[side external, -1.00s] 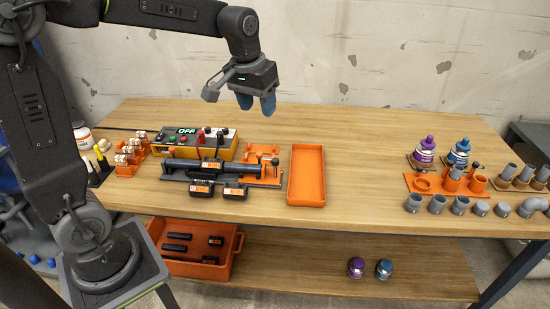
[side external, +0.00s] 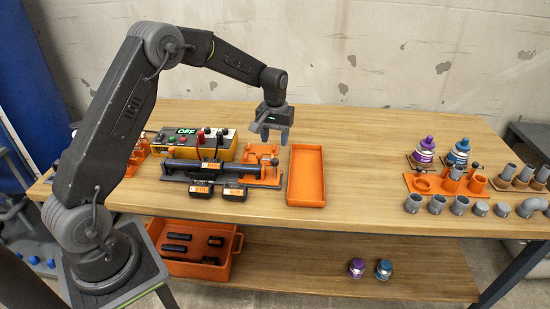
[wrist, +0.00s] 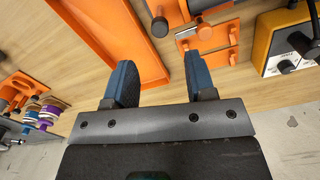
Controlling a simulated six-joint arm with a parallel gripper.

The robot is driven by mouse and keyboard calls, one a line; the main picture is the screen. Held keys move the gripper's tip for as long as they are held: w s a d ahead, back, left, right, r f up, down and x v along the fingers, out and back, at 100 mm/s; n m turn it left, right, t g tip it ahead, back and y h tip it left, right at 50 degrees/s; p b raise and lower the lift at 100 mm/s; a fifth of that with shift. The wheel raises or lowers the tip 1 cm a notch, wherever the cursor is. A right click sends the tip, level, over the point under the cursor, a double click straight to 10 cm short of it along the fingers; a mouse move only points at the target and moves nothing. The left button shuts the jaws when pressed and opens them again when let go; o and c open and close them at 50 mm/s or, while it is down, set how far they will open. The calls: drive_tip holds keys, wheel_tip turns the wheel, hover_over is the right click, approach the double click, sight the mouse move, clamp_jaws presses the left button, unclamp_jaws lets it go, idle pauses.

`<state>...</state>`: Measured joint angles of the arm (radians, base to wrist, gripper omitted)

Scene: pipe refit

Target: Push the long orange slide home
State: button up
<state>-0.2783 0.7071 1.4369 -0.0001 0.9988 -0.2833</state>
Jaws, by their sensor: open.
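The orange fixture (side external: 264,152) sits on the bench at the right end of a long dark tube and shows orange bars and plates. Which of its parts is the long slide is too small to tell. In the wrist view orange plates with bars (wrist: 208,43) show at the top, right of centre. My gripper (side external: 273,136) is open and empty above the bench, over the back of the fixture and apart from it.
An empty orange tray (side external: 291,180) lies right of the fixture; its edge shows in the wrist view (wrist: 112,36). The dark tube (side external: 187,165) and a yellow control box (side external: 226,149) are to the left. Two black blocks (side external: 235,193) lie in front.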

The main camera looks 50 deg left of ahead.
sight(275, 160)
wheel_tip(275, 160, down, 8)
drive_tip(key=shift+r, duration=0.15)
idle(0.3)
clamp_jaws()
idle(0.4)
